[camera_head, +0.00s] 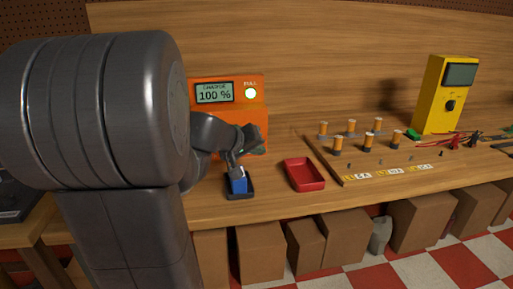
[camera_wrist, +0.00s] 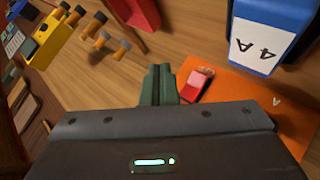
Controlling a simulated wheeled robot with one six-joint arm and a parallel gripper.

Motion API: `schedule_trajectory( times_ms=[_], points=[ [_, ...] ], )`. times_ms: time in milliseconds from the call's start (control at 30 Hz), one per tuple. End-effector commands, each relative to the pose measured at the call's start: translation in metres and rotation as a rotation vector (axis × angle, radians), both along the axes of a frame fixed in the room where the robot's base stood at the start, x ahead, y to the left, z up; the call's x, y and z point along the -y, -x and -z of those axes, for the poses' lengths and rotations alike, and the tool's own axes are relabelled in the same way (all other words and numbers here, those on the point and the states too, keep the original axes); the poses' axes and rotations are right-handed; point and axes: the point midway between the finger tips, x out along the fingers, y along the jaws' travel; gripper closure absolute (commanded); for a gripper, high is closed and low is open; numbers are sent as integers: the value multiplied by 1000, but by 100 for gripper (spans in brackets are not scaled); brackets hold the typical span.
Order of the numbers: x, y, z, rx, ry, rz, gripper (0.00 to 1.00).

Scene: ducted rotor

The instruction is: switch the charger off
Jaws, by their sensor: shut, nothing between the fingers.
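The orange charger (camera_head: 258,114) stands on the bench against the back board. Its display reads "CHARGE 100 %" and a lamp marked FULL glows green. My arm hides its left and lower parts. In the wrist view its orange surface (camera_wrist: 240,95) lies at the right, with a red switch (camera_wrist: 197,84) at its edge. My gripper (camera_wrist: 158,72) is shut and empty, its fingertips just left of the red switch in that view. I cannot tell whether they touch it. In the head view my gripper (camera_head: 250,142) is in front of the charger.
A blue block (camera_head: 238,184) sits in a dark tray below my gripper; a blue block marked "4 A" (camera_wrist: 262,40) shows in the wrist view. A red tray (camera_head: 304,186), a board with several orange cylinders (camera_head: 338,145) and a yellow meter (camera_head: 440,100) stand to the right.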

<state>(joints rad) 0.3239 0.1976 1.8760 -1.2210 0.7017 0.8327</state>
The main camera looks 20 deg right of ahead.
Motion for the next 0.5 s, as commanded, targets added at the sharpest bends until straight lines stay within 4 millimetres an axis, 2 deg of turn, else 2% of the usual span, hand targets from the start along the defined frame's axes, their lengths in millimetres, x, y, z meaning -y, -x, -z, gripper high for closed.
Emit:
schedule_trajectory(
  times_ms=[267,500],
  points=[
    [1,-4,2,-1,0,0,100],
    [7,-29,14,-2,-1,-1,100]
  ],
)
